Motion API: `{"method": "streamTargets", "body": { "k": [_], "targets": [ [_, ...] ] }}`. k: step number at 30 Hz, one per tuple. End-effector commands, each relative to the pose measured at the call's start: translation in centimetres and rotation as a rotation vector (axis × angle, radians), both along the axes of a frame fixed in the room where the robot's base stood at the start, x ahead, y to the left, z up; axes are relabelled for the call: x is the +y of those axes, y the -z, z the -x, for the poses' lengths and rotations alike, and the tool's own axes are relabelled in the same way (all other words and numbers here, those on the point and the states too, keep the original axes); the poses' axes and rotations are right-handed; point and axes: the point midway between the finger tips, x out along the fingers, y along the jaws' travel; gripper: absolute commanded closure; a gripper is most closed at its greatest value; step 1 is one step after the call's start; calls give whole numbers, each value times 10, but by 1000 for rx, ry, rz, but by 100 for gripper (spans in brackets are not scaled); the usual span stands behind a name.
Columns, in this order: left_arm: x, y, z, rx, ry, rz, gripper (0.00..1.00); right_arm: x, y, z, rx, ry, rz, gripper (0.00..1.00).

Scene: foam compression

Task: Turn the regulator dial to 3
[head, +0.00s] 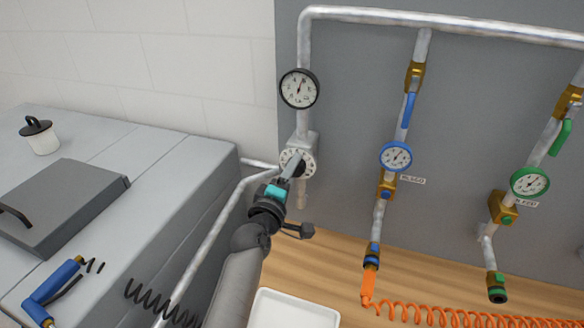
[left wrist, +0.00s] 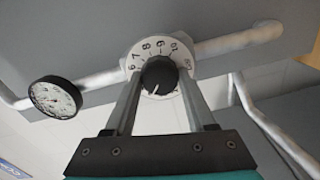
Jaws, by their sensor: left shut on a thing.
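The regulator dial (head: 297,162) is a white numbered disc with a dark knob on the pipe, below a black-rimmed gauge (head: 299,88). In the left wrist view the disc (left wrist: 137,50) shows numbers including 6, 7, 8 and 9. The black knob (left wrist: 158,75) has a white pointer line aimed toward the bottom of the picture. My left gripper (head: 292,166) is shut on the knob, one finger on each side, also seen in the left wrist view (left wrist: 160,84). The lower dial numbers are hidden or unclear. My right gripper is not in view.
A blue gauge (head: 396,156) and a green gauge (head: 530,182) sit on pipes to the right. A coiled orange hose (head: 430,314) hangs low. A white tray (head: 294,309) lies on the wooden surface, and a grey bench (head: 150,160) stands at left.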

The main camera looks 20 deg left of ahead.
Motion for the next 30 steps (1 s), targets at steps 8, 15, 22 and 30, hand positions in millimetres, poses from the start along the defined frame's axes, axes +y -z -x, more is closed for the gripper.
{"method": "streamTargets", "body": {
  "k": [8,15,22,30],
  "targets": [
    [0,0,0,3,-1,83,100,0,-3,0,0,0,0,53],
    [0,0,0,3,0,96,100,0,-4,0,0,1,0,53],
    [0,0,0,3,0,95,100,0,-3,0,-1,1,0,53],
    [0,0,0,3,0,94,16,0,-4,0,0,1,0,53]
  ]
}}
